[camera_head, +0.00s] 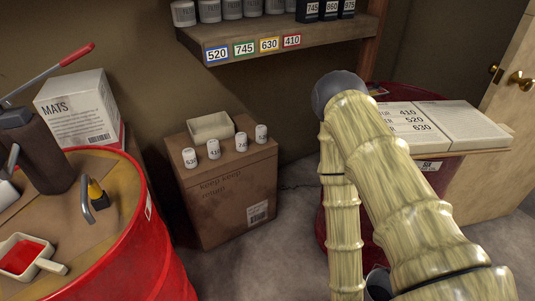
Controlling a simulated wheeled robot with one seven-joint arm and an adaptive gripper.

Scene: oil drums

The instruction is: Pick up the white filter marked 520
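Several small white filters stand upright in a row on a brown cardboard box in the middle of the head view. The rightmost filter (261,134) has a partly turned label that seems to begin with 52, so it looks like the 520 one. The others are a filter that seems to read 745 (241,142), one marked 410 (213,149) and one that looks like 630 (190,158). My bamboo-patterned arm rises at the right, bends at a grey joint and runs down again, apart from the filters. My gripper is not visible.
The cardboard box (232,205) also bears an open beige tray (210,127). A shelf (285,38) above carries number tags and canisters. A red drum (150,255) with tools stands at left. A dark red drum (405,95) with boards is behind my arm. Floor shows between.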

